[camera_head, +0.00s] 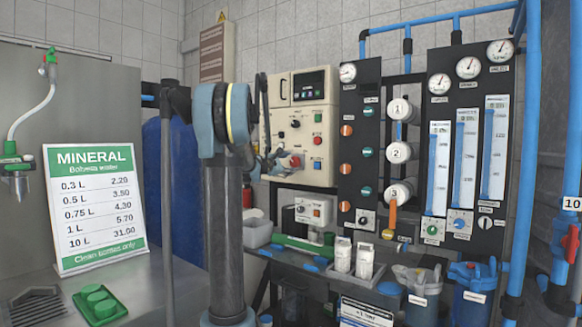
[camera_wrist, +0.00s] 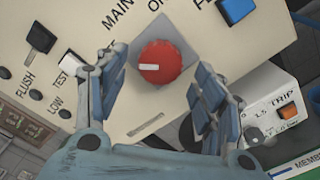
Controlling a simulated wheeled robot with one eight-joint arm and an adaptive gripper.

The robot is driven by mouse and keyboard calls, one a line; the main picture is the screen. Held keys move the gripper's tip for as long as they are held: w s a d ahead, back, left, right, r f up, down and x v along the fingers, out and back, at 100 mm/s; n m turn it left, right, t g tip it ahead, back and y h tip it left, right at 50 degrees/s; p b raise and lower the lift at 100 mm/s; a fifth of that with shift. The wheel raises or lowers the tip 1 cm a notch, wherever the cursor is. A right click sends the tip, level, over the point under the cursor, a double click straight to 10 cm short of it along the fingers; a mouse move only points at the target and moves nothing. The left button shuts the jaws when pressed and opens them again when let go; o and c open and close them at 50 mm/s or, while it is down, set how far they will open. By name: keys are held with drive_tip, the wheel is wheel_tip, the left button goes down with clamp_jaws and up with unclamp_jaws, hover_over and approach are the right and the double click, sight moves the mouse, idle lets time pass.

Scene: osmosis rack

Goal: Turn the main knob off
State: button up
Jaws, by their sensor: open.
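The main knob (camera_wrist: 161,66) is a round red knob on a grey square plate on the cream control panel (camera_wrist: 125,122). Its white mark points left in the wrist view, where "MAIN" and a partly cut-off "O…" label are printed above it. In the head view the red knob (camera_head: 296,161) is at the panel's lower left. My gripper (camera_wrist: 158,80) is open, with one finger on each side of the knob in the wrist view. Gaps show between the fingers and the knob; depth is hard to judge. In the head view my gripper (camera_head: 272,160) is small and partly hidden by my arm.
A blue button (camera_wrist: 236,10) and black switch (camera_wrist: 40,38) flank the knob. A small white box (camera_wrist: 268,105) with an orange switch is close to the right finger. In the head view, a gauge panel (camera_head: 361,190) stands right of the control panel and a price sign (camera_head: 95,205) at left.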

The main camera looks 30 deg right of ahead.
drive_tip(key=v, duration=0.8)
drive_tip(key=shift+a, duration=0.25)
drive_tip(key=shift+s+f, duration=0.1)
drive_tip(key=s+a+f+m+g+y, duration=0.2)
drive_tip(key=s+a+f+m+y, duration=0.3)
drive_tip(key=s+a+f, duration=1.3)
drive_tip(key=s+a+f+m+g+y, duration=0.2)
drive_tip(key=s+a+f+m+y, duration=0.4)
drive_tip(key=s+a+f+y, duration=0.5)
drive_tip(key=s+a+f, duration=0.8)
drive_tip(key=a+f, duration=0.2)
drive_tip(key=a, duration=0.1)
drive_tip(key=shift+s+a+f+g+y, duration=0.25)
drive_tip(key=shift+a+g+y, duration=0.05)
drive_tip(key=shift+a, duration=0.1)
